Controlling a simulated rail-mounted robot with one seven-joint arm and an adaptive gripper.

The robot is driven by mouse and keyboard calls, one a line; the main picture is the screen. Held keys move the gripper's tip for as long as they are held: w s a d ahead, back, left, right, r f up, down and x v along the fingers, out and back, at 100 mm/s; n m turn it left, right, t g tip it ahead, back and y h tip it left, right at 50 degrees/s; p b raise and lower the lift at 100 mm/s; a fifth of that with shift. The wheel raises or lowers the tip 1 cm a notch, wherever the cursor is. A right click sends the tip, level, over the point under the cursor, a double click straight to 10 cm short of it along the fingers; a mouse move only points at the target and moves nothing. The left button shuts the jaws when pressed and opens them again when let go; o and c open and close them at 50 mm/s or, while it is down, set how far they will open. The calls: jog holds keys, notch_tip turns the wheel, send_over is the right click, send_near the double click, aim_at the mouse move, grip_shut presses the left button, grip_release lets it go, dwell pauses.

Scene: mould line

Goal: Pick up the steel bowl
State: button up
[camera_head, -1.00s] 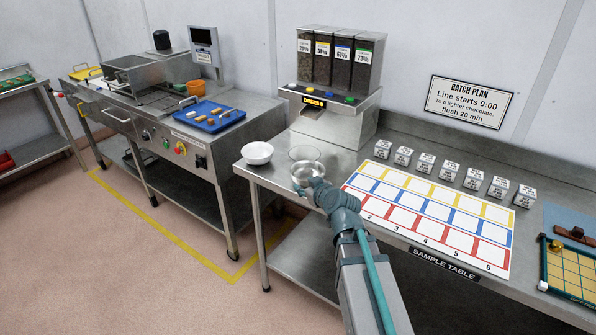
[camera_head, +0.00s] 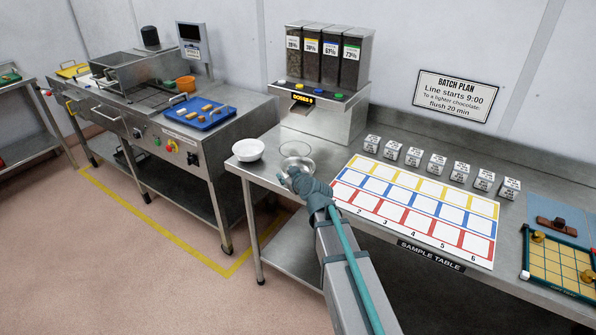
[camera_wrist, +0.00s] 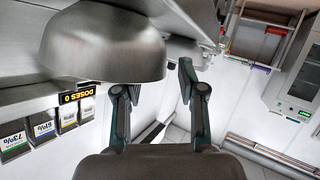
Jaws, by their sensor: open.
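The steel bowl (camera_head: 305,163) stands on the sample table, partly hidden behind my gripper (camera_head: 294,174). In the wrist view the steel bowl (camera_wrist: 105,45) is large and close at upper left, its rim toward the bottom of the picture. My gripper (camera_wrist: 155,80) is open, with nothing held. One finger overlaps the bowl's rim in that view and the other is to the right of the bowl; I cannot tell whether either touches it.
The doser (camera_head: 319,108) rises at the back. A numbered grid sheet (camera_head: 415,208) and several labelled cubes (camera_head: 437,163) lie to the right.

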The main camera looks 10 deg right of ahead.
jog(key=x, duration=0.2)
jog(key=shift+w+a+p, duration=0.15)
jog(key=shift+w+p, duration=0.15)
jog(key=shift+w, duration=0.1)
grip_shut()
jog(key=shift+r, duration=0.1)
